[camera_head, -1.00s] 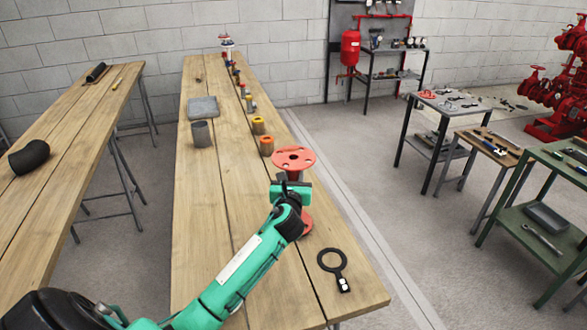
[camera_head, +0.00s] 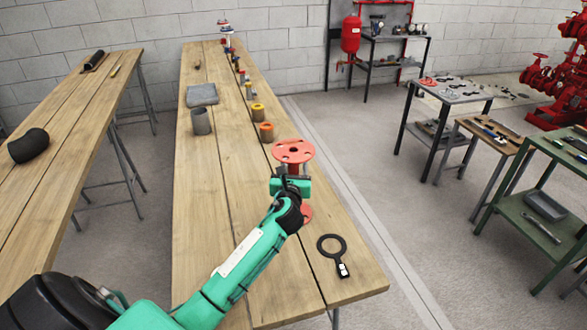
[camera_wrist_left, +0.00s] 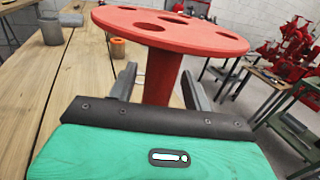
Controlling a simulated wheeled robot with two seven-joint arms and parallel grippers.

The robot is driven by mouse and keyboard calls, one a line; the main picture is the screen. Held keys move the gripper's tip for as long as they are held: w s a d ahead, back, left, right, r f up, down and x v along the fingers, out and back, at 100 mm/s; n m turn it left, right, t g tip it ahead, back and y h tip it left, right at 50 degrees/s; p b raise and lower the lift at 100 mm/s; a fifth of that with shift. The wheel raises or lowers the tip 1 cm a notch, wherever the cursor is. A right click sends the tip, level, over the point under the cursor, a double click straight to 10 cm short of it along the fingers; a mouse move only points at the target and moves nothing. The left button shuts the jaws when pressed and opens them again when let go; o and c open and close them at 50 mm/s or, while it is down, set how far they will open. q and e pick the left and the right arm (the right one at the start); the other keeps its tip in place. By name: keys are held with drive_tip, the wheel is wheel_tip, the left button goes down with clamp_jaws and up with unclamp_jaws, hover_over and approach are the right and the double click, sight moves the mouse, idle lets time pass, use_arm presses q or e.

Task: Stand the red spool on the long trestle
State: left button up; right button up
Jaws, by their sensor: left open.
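The red spool (camera_head: 293,151) stands upright on the long trestle (camera_head: 225,215), near its right edge. It has a round flange with holes at the top, and its lower flange is partly hidden by my arm. My left gripper (camera_head: 291,175) is at the spool's neck, just under the top flange. In the left wrist view the open jaws (camera_wrist_left: 157,85) lie on either side of the spool's neck (camera_wrist_left: 160,75), with the top flange above them. My right gripper is in neither view.
A black ring-shaped wrench (camera_head: 332,248) lies on the trestle near its front right. A grey cylinder (camera_head: 201,122), a grey block (camera_head: 202,94) and orange and yellow ringed pieces (camera_head: 266,131) stand farther back. Another wooden trestle (camera_head: 85,110) is at the left.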

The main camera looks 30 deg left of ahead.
use_arm(q)
drive_tip(key=b+v, duration=0.1)
drive_tip(key=v, duration=1)
drive_tip(key=shift+s+d, duration=0.2)
drive_tip(key=shift+s, duration=0.15)
